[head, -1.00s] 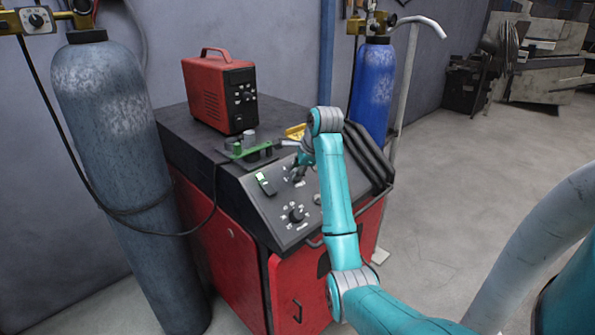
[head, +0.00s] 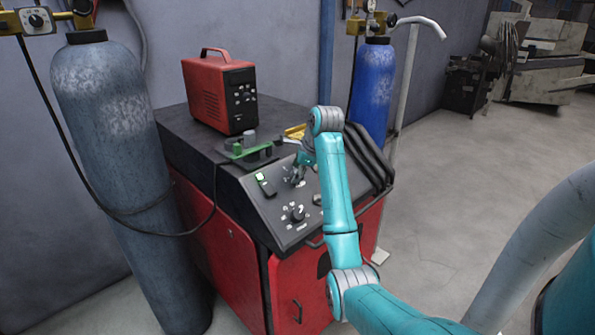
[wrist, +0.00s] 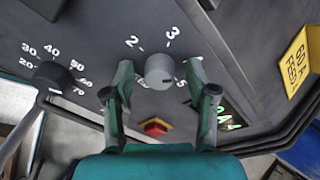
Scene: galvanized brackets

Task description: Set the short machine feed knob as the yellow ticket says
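The short feed knob (wrist: 159,70) is a round grey knob with a dark mark at its lower right, near a partly covered numeral that looks like 5. The numerals 2 and 3 show above it; others are hidden by the fingers. My gripper (wrist: 159,64) is open, with one finger each side of the knob and a gap visible on both sides. In the head view my gripper (head: 297,172) is over the sloped panel and covers this knob. The yellow ticket (wrist: 298,62) reads 60 A and FEED; its feed number is unreadable. It also shows in the head view (head: 295,132).
A longer-handled dark knob (wrist: 52,78) with a 20 to 70 scale is at left. The red machine (head: 220,92) stands on the cabinet, with gas cylinders (head: 108,120) (head: 371,85) either side.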

